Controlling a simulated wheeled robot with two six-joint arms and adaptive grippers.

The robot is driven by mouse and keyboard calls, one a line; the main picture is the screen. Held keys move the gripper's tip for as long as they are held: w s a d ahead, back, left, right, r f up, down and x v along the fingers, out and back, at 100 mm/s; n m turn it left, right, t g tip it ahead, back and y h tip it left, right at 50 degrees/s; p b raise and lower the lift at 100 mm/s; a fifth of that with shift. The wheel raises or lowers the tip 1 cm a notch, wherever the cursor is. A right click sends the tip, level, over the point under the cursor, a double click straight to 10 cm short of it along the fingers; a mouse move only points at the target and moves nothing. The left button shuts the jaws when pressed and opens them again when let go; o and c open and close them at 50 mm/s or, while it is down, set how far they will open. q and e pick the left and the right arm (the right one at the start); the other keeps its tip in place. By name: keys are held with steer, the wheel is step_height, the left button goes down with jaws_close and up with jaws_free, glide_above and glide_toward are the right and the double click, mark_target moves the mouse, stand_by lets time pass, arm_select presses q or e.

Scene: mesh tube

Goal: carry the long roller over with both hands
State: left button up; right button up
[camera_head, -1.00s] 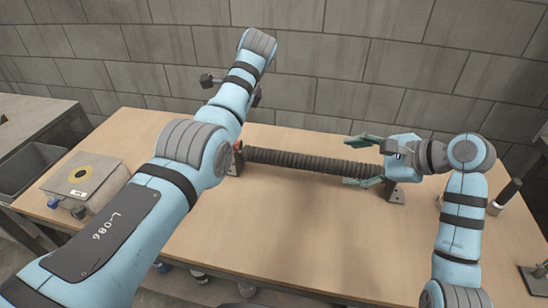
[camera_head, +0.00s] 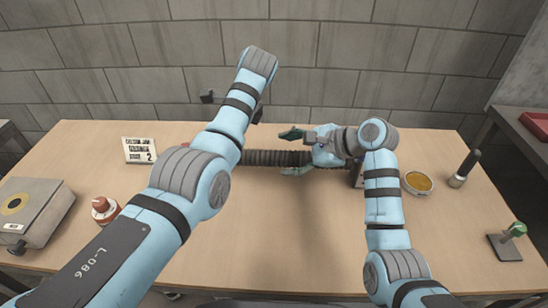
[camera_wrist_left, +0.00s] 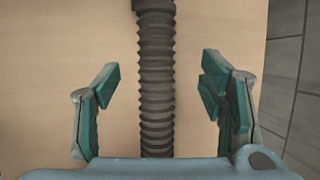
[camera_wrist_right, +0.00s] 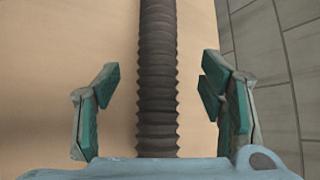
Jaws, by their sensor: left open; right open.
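The long roller (camera_head: 265,158) is a dark ribbed tube lying across the back of the table. Its left part is hidden behind my left arm in the head view. My right gripper (camera_head: 294,153) is open, with one finger on each side of the roller. In the right wrist view the roller (camera_wrist_right: 157,80) runs between the open fingers, apart from both. My left gripper's fingers are hidden behind its own arm in the head view. In the left wrist view my left gripper (camera_wrist_left: 160,88) is open, with the roller (camera_wrist_left: 156,90) between its fingers.
A bracket (camera_head: 357,175) stands beside my right wrist. A small sign (camera_head: 140,150), a red-topped object (camera_head: 104,209) and a grey box (camera_head: 33,211) are on the left. A yellow dish (camera_head: 417,182) and green-knobbed stand (camera_head: 508,242) are on the right. The front middle is clear.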

mark_target(278, 156)
arm_select(q)
steer(key=x, duration=0.6)
steer(key=shift+s+a+f, duration=0.1)
steer(key=shift+s+f, duration=0.05)
steer(key=shift+s, duration=0.05)
arm_select(e)
steer(key=x, duration=0.6)
steer(key=shift+s+a, duration=0.1)
steer(key=shift+a, duration=0.1)
arm_select(q)
steer(key=shift+w+a+f, duration=0.1)
steer(key=shift+a+f, duration=0.05)
steer(key=shift+f, duration=0.15)
arm_select(e)
steer(key=shift+a+f, duration=0.25)
steer(key=shift+r, duration=0.1)
arm_select(q)
steer(key=shift+r, duration=0.1)
steer(key=shift+c, duration=1.1)
arm_select(e)
steer(key=shift+c, duration=1.1)
arm_select(q)
jaws_close()
arm_select(e)
jaws_close()
